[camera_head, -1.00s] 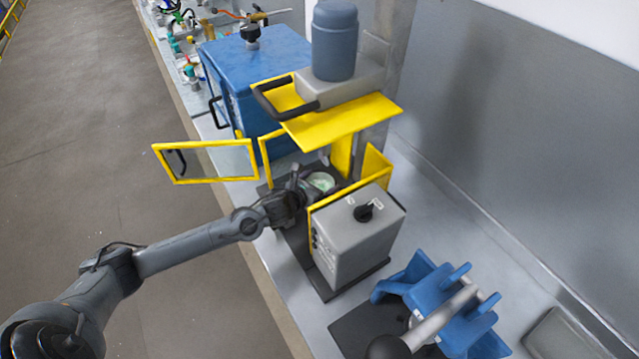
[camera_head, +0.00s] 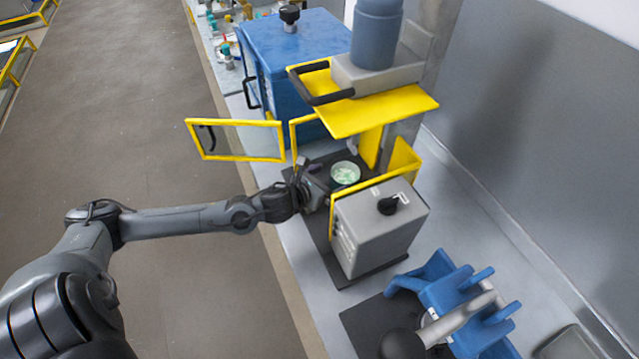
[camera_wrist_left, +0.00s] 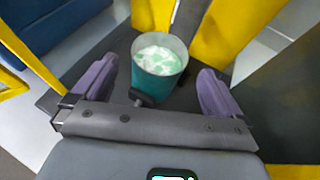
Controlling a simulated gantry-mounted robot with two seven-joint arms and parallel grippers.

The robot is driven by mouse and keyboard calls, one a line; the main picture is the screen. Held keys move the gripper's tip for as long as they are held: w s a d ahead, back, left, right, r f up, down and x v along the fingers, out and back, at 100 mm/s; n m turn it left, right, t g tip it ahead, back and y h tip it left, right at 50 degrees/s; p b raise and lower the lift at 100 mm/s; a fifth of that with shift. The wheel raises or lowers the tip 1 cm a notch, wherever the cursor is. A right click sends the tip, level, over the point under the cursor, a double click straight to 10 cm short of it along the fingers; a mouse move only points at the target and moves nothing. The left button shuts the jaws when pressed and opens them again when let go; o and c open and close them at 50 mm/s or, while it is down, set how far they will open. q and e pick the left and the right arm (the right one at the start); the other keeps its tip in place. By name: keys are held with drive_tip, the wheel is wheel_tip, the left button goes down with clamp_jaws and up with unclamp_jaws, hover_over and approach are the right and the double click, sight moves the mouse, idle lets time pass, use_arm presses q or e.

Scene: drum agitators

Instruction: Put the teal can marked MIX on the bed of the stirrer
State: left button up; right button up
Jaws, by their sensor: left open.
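The teal can (camera_head: 345,174) stands upright on the dark bed (camera_head: 318,235) of the yellow-framed stirrer (camera_head: 370,118), under its yellow plate. In the left wrist view the can (camera_wrist_left: 158,72) is open at the top and holds a white and pale green mix. No MIX mark is readable. My left gripper (camera_head: 325,180) is at the open front of the stirrer. In the left wrist view its fingers (camera_wrist_left: 160,88) are spread wide, one on each side of the can, with gaps to both. My right gripper is not in view.
The stirrer's yellow-framed door (camera_head: 236,140) stands open to the left. A blue cabinet (camera_head: 290,50) is behind, and a blue clamp-like device (camera_head: 465,310) is in front on the counter.

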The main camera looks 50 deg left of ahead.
use_arm(q)
drive_tip(key=shift+v, duration=2.05)
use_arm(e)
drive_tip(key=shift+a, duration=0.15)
use_arm(q)
drive_tip(key=shift+r, duration=0.1)
